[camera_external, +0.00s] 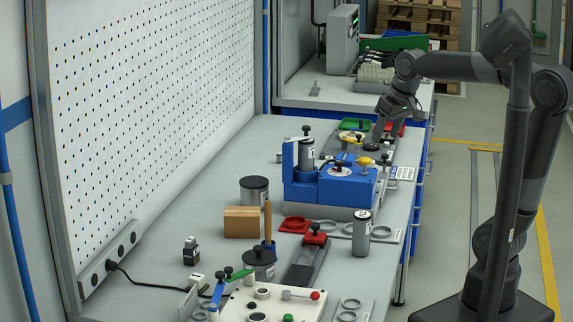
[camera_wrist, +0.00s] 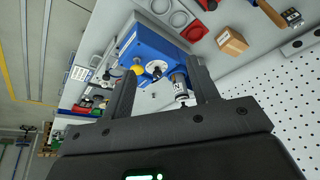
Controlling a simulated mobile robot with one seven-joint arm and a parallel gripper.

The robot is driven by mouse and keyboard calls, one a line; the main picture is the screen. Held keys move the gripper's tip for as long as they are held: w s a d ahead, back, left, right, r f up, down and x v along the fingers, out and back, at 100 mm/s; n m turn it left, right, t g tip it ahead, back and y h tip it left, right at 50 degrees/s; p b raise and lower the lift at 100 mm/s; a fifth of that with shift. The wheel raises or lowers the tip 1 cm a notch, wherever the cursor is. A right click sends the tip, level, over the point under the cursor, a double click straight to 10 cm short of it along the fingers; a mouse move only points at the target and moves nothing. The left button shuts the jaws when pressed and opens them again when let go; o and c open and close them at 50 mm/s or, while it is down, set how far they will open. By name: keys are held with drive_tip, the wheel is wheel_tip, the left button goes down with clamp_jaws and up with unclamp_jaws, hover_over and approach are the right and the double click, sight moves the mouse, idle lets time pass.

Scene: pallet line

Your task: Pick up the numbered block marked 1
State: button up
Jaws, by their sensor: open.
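I cannot make out a block with a readable 1. A plain tan block (camera_external: 241,222) lies on the bench left of the middle; it also shows in the wrist view (camera_wrist: 231,41), with no number legible. A grey cylinder with a black knob (camera_external: 306,152) stands at the blue fixture (camera_external: 333,188); small marks on its label are unreadable. It shows near the right finger in the wrist view (camera_wrist: 180,82). My gripper (camera_external: 380,134) is over the far part of the bench, beyond the blue fixture. In the wrist view my gripper (camera_wrist: 163,68) is open, nothing held between its fingers.
A second labelled cylinder (camera_external: 361,234) stands near the bench's front edge. A white pegboard (camera_external: 150,100) rises along the left. Bare bench lies near the pegboard.

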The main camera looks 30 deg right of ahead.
drive_tip(key=w+a+n+g, duration=0.1)
drive_tip(key=w+a, duration=0.4)
drive_tip(key=a, duration=0.3)
drive_tip(key=w+a+n, duration=0.1)
drive_tip(key=w+a, duration=0.3)
drive_tip(key=a, duration=0.3)
drive_tip(key=n+g+h, duration=0.1)
drive_tip(key=n+g, duration=0.2)
hover_over(196, 276)
drive_tip(key=f, duration=2.3)
drive_tip(key=shift+w+a, duration=0.2)
drive_tip(key=shift+a, duration=0.05)
drive_tip(key=f, duration=0.6)
drive_tip(key=shift+s+d+f, duration=0.25)
drive_tip(key=c, duration=0.8)
